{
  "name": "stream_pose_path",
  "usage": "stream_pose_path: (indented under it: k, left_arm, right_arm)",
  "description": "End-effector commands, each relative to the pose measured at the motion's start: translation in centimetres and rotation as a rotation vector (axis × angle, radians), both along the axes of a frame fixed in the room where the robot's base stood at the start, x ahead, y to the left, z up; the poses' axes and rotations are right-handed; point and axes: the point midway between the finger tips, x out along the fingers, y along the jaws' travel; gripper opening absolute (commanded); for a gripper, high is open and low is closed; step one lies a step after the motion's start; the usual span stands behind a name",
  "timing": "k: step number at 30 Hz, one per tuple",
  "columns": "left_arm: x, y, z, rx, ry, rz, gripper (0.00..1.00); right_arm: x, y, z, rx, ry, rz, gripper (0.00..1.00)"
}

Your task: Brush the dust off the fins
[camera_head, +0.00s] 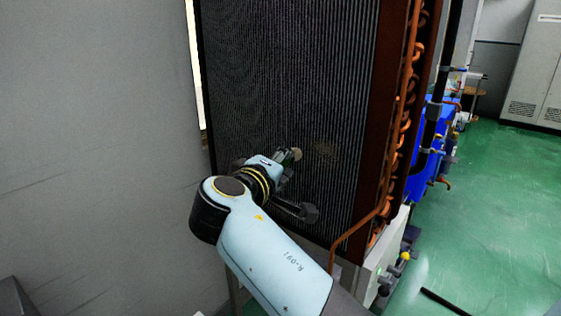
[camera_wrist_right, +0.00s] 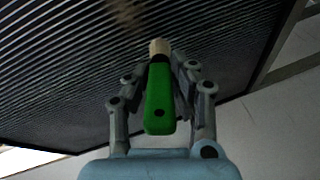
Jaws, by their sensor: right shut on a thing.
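The dark finned panel (camera_head: 285,75) stands upright in front of me, and its fins (camera_wrist_right: 70,80) fill the upper part of the right wrist view. A faint brownish dust patch (camera_head: 325,152) lies on the fins, just right of the brush tip; it also shows at the top of the wrist view (camera_wrist_right: 125,12). My right gripper (camera_wrist_right: 160,75) is shut on a brush with a green handle (camera_wrist_right: 160,100) and pale bristles (camera_wrist_right: 159,47). The bristles point at the fins; I cannot tell whether they touch. In the head view my right gripper (camera_head: 292,178) hides most of the brush. My left gripper is out of view.
Copper pipes (camera_head: 403,100) run down the panel's right edge, and one bends out low (camera_head: 355,232). A grey wall (camera_head: 95,130) stands at left. Blue equipment (camera_head: 430,160) and a grey cabinet (camera_head: 535,70) stand at right, with open green floor (camera_head: 500,220).

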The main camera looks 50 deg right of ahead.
Motion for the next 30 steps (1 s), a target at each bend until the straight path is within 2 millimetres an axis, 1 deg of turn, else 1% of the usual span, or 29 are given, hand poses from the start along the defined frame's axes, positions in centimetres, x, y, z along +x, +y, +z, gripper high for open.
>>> stream_pose_path:
  k: [12,19,30]
  left_arm:
    - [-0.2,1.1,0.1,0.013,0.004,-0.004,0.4]
    - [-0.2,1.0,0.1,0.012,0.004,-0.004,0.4]
    - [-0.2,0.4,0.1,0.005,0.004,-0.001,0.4]
  right_arm:
    - [-0.1,0.0,0.0,0.0,0.0,-0.001,0.0]
    - [-0.1,0.0,0.0,0.0,0.0,-0.001,0.0]
    - [0.0,-0.8,0.0,-0.001,0.0,-0.001,0.0]
